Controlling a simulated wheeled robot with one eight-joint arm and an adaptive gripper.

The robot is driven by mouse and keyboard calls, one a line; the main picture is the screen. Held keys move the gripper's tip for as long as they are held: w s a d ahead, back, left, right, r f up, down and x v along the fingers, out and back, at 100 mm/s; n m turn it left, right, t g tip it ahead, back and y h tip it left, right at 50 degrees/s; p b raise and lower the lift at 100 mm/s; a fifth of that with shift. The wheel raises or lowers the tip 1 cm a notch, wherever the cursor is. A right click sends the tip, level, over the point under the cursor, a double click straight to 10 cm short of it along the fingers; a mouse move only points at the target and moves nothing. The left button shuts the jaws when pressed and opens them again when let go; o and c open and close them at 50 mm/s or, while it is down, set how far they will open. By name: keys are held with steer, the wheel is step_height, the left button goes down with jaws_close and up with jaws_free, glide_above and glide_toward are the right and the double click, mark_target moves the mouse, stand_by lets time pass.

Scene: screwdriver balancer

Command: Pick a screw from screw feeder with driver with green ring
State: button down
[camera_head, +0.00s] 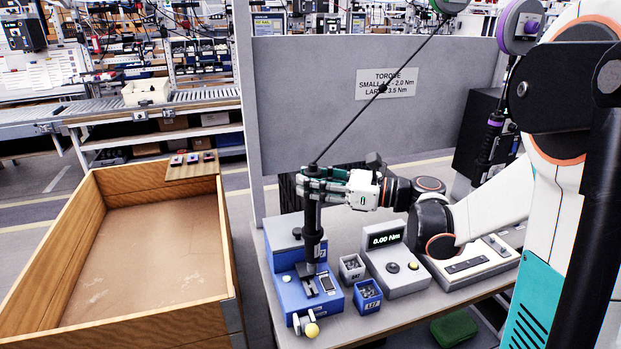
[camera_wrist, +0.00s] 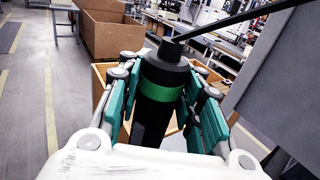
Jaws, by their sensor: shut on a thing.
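My gripper (camera_head: 322,186) is shut around the upper body of a black screwdriver (camera_head: 312,235), which hangs upright from a cable. In the wrist view the driver's green ring (camera_wrist: 165,97) shows between the teal fingers of my gripper (camera_wrist: 165,108). The driver's lower end is over the blue screw feeder (camera_head: 285,258) on the table, at its front part near a dark slot. I cannot tell whether the tip touches the feeder or bears a screw.
A small grey bin (camera_head: 351,268) and a blue bin (camera_head: 367,297) stand right of the feeder. A torque display (camera_head: 386,240) reads 0.00 Nm. A second driver with a purple ring (camera_head: 492,140) hangs at the right. A large wooden crate (camera_head: 60,245) stands left; a grey panel (camera_head: 300,100) rises behind.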

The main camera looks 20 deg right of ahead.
mark_target(308, 208)
steer(key=shift+a+f+b, duration=0.1)
steer(key=shift+f+b, duration=0.95)
steer(key=shift+f, duration=0.6)
steer(key=shift+f, duration=0.15)
steer(key=shift+w+a+f+b, duration=0.1)
steer(key=shift+a+f+b, duration=0.1)
steer(key=shift+f+b, duration=0.5)
steer(key=shift+f, duration=0.1)
steer(key=shift+f+b, duration=0.35)
steer(key=shift+b, duration=0.1)
steer(key=shift+f+b, duration=0.45)
steer(key=shift+f, duration=0.15)
stand_by(0.4)
